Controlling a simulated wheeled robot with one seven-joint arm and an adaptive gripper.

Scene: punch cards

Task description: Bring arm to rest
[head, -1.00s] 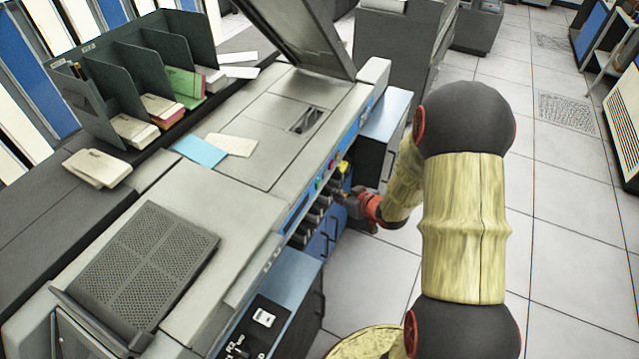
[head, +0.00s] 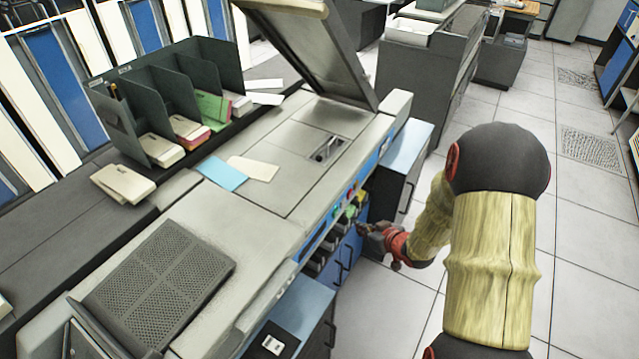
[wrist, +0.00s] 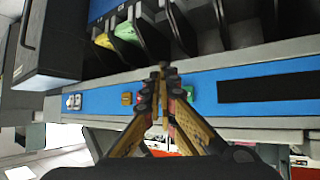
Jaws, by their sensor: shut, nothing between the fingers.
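My gripper (head: 366,229) is at the front of the grey card machine (head: 262,235), by its row of dark card pockets (head: 335,237). In the wrist view, my gripper (wrist: 163,72) has its two fingers meeting at the tips, with nothing held. The fingertips show in front of the blue control strip (wrist: 200,88) with its coloured buttons. I cannot tell whether the fingertips touch the machine. My arm (head: 490,255) reaches in from the right, bent at the elbow.
Pockets near the gripper hold yellow and green cards (wrist: 125,31). A raised grey lid (head: 310,45) stands behind. Tiled floor (head: 575,215) at right is clear.

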